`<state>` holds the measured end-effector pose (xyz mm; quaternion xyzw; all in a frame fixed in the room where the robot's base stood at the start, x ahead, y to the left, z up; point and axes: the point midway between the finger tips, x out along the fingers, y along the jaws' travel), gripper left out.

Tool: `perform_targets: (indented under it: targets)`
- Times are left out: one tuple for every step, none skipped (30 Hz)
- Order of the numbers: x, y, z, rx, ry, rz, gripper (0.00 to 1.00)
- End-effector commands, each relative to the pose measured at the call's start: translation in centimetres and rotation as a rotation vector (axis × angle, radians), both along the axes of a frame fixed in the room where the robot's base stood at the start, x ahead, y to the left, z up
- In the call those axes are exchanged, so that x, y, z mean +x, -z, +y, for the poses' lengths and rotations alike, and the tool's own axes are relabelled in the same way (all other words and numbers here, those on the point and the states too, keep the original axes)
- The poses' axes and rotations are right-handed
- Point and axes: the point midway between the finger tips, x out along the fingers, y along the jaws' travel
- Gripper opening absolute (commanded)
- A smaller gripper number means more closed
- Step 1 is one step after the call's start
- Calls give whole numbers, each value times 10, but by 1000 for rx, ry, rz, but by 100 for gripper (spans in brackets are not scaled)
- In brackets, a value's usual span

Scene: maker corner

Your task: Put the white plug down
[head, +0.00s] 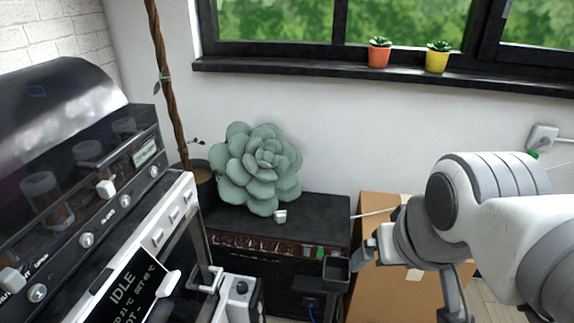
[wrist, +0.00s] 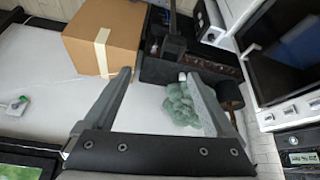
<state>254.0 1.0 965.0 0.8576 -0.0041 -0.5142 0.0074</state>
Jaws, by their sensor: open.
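A small white block, which looks like the white plug (head: 280,216), sits on the front part of the black amplifier's top (head: 325,208), in front of a pale green succulent-shaped cushion (head: 262,165). In the wrist view a small white thing (wrist: 183,76) shows beside the cushion (wrist: 182,106), near the right fingertip. My gripper (head: 352,262) is at the amplifier's right front corner in the head view, to the right of the white plug and apart from it.
A cardboard box (head: 378,285) stands right of the amplifier, behind my gripper. A wall socket (head: 541,138) holds a green-tipped plug. An oven-like machine (head: 150,255) fills the left. Two small potted plants (head: 379,52) stand on the window sill. The amplifier's top right is clear.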

Motion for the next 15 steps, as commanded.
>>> perform_targets:
  targets:
    - [15,-7,1,-20,-5,12,90]
    - [23,-10,1,-30,-7,15,90]
    - [33,-13,1,-42,-10,19,90]
    - [40,-16,2,-52,-12,21,90]
    - [48,-18,2,-62,-15,24,90]
    - [58,-20,4,-73,-21,28,90]
    - [66,-22,4,-81,-24,31,90]
    - [74,-24,5,-88,-27,33,90]
    - [84,-25,7,-98,-32,36,90]
    - [93,-26,8,-105,-37,39,90]
    - [101,-27,10,-113,-42,40,90]
    - [112,-27,12,-120,-48,43,90]
    - [120,-27,14,-126,-52,45,90]
    - [128,-27,16,-132,-57,47,90]
    - [139,-27,18,-138,-64,50,90]
